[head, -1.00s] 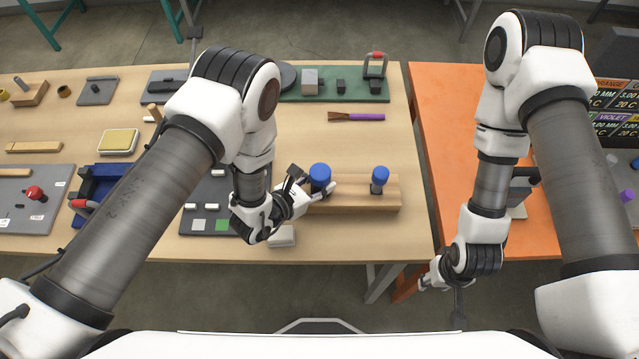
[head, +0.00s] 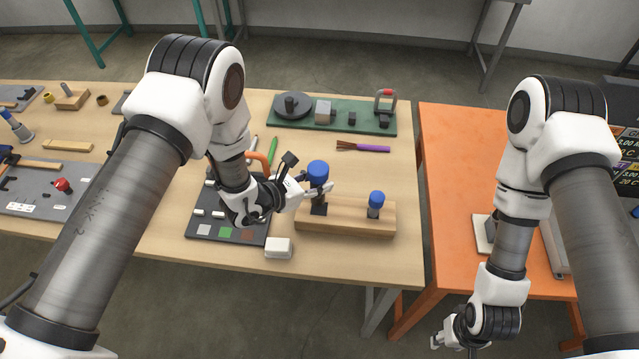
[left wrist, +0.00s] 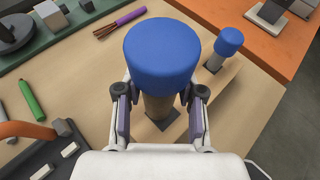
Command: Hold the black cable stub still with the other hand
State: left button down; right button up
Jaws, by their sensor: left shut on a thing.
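My left gripper (head: 320,188) is shut on the shaft of a blue-capped tool (head: 318,170) at the left end of a wooden block (head: 345,220). In the left wrist view the blue cap (left wrist: 161,54) fills the space ahead of the fingers, with the shaft between them and a dark square foot below. I cannot tell whether the foot is touching the block. A smaller blue-capped tool (head: 376,198) stands upright at the block's right end. My right gripper (head: 446,340) hangs low in front of the orange table, small and partly hidden. I cannot pick out a black cable stub.
A purple cable (head: 372,149) with bare copper strands lies behind the block. A green board (head: 340,108) with fixtures stands at the back. A white block (head: 278,248) sits near the front edge. A gap separates the wooden table from the orange table (head: 450,190).

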aim_at(314, 204)
pick_arm(q)
jog(key=shift+s+d+f+b, duration=0.4)
jog(key=shift+s+d+b, duration=0.05)
jog(key=shift+s+b, duration=0.05)
jog(key=shift+w+a+f+b, duration=0.15)
jog(key=shift+f+b, duration=0.2)
jog(key=shift+f, duration=0.15)
jog(key=shift+w+a+f+b, duration=0.15)
jog(key=shift+f+b, duration=0.15)
jog(key=shift+f, duration=0.2)
jog(key=shift+s+d+f+b, duration=0.2)
jog(key=shift+f+b, duration=0.2)
jog(key=shift+b, duration=0.05)
pick_arm(e)
jog(key=f, duration=0.3)
jog(key=shift+s+d+f, duration=0.2)
jog(key=shift+s+d, duration=0.05)
jog(key=shift+s, duration=0.1)
pick_arm(q)
jog(key=shift+w, duration=0.15)
pick_arm(e)
jog(key=shift+w, duration=0.1)
pick_arm(q)
jog(key=shift+f, duration=0.2)
jog(key=shift+f+b, duration=1.55)
jog(key=shift+f, duration=0.2)
pick_arm(e)
notch_tip(314, 204, down, 3)
jog(key=shift+f, duration=0.1)
